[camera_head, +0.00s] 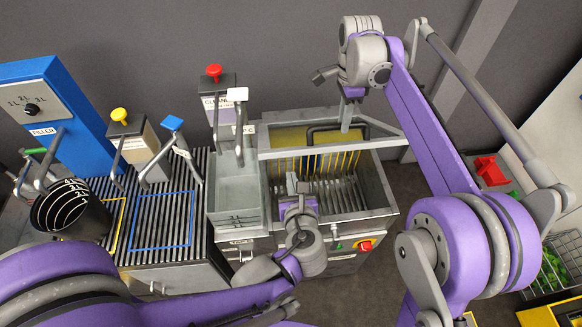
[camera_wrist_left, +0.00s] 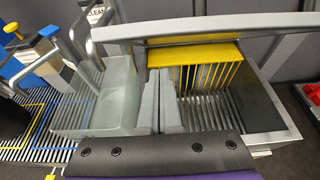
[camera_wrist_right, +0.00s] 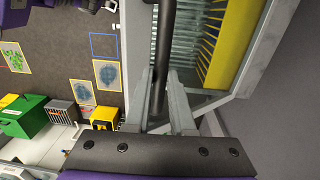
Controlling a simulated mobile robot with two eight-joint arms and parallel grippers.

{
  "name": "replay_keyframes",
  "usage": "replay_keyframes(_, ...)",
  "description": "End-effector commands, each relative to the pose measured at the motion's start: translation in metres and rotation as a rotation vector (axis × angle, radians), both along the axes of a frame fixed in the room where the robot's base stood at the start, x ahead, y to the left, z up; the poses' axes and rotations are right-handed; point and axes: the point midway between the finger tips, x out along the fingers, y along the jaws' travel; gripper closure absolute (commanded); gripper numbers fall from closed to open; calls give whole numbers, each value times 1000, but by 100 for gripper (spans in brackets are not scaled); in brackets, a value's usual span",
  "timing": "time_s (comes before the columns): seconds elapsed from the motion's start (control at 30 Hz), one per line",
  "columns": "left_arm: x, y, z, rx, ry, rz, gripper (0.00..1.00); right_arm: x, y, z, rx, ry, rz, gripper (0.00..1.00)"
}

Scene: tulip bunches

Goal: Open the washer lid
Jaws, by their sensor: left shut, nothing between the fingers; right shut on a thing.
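The washer (camera_head: 385,190) is an open-topped metal tub with grey slats inside and a yellow slatted panel (camera_head: 290,138) at its back; the panel also shows in the left wrist view (camera_wrist_left: 195,55). A light grey bar (camera_head: 285,152) crosses above the tub. My right gripper (camera_head: 346,125) is at the back of the tub, shut on a black bar-shaped handle (camera_wrist_right: 164,35) that runs between its fingers. Which part is the lid is hard to tell. My left gripper (camera_head: 293,180) is shut and empty, above the tub's left front part; its fingers (camera_wrist_left: 158,80) show side by side.
A pale basin (camera_head: 236,195) adjoins the washer's left side. A red-and-yellow switch (camera_head: 366,245) is on its front. Further left are a ribbed counter (camera_head: 190,250), a black bucket (camera_head: 75,215) and a blue filler (camera_head: 50,105). A green-filled crate (camera_head: 560,265) stands at the right.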

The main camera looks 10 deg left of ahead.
Motion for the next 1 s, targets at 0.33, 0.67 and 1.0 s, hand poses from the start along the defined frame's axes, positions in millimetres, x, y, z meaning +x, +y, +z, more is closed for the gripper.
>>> replay_keyframes(0.33,14,5,22,1,1,0,100,4,2,-3,4,-12,0,100)
replay_keyframes(0.67,16,5,25,-1,1,-1,100,4,2,-3,4,-12,0,100)
replay_keyframes(1.0,27,10,43,0,1,1,100,4,1,-3,3,-10,0,100)
